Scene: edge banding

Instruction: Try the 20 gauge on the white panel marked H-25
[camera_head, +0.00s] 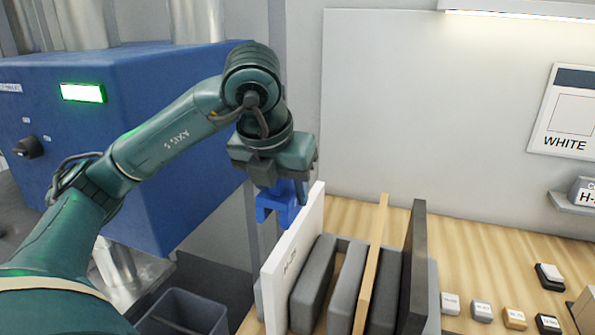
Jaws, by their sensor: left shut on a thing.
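My left gripper (285,182) comes in from the left and points down. It is shut on a blue gauge (280,205) with a notch in its lower side; no number is readable on it. The white panel (301,251) stands upright in a grey slotted rack (316,282). A dark marking on its face looks like H-25, seen at a steep angle. The gauge is beside the panel's upper far end, to its left in the picture. I cannot tell whether they touch. My right gripper is not in view.
A wood-coloured panel (372,262) and a dark panel (413,262) stand in the same rack. Several small labelled blocks (481,310) lie on the wooden table (470,260) at right. A blue machine (140,130) stands at left, with a grey bin (185,312) below.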

